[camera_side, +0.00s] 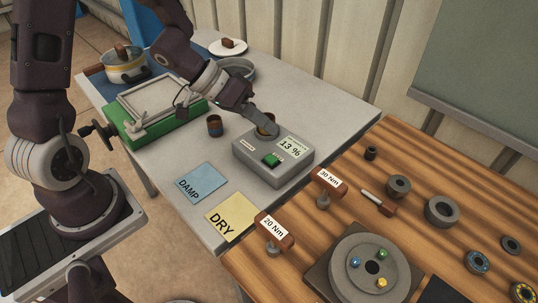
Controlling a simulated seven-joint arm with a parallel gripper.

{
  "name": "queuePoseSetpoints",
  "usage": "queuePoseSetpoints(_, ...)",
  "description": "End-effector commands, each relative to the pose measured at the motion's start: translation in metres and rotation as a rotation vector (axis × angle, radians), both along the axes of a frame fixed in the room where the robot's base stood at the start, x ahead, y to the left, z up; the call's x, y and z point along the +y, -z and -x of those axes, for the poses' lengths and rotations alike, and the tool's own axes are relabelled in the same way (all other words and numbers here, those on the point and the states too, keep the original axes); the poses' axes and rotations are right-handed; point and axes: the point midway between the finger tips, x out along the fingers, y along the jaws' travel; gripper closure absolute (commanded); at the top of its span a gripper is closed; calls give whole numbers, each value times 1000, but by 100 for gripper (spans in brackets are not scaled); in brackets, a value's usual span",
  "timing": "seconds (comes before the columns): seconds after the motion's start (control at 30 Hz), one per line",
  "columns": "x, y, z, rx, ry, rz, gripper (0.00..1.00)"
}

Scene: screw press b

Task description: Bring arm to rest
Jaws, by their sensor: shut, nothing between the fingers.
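My arm reaches over the grey table (338,112) from the upper left. My gripper (266,132) is shut and empty, low over the back left part of a grey meter box (280,172). I cannot tell whether the fingertips touch the box. The box shows "13 %" on its display (291,147) and has a green button (271,160). A small brown cup (267,118) is partly hidden behind the fingers; whether it stands on the box is unclear.
Left of the box are another cup (214,126) and a green press (150,122) with a crank. "DAMP" (201,183) and "DRY" (232,212) mats lie in front. A pot (125,68) and plate (228,47) stand behind. A wooden bench (400,222) holds torque tools and rings.

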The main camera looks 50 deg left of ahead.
Motion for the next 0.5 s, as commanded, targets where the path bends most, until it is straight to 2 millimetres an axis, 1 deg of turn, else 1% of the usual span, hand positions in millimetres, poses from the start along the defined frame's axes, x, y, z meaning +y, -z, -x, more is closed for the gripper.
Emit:
queuePoseSetpoints(0.07, 18, -16, -8, -67, -49, -145, 100)
queuePoseSetpoints(0.13, 48, -47, -11, -138, -139, -354, 100)
queuePoseSetpoints(0.17, 61, -64, -6, -158, -184, -446, 100)
queuePoseSetpoints(0.2, 77, -87, 7, -169, -246, -549, 100)
queuePoseSetpoints(0.27, 91, -115, 38, -147, -324, -655, 100)
queuePoseSetpoints(0.3, 95, -128, 64, -114, -357, -687, 100)
queuePoseSetpoints(0.37, 90, -140, 104, -56, -373, -690, 100)
queuePoseSetpoints(0.4, 82, -143, 129, -17, -360, -668, 100)
queuePoseSetpoints(0.5, 56, -146, 179, 48, -283, -586, 100)
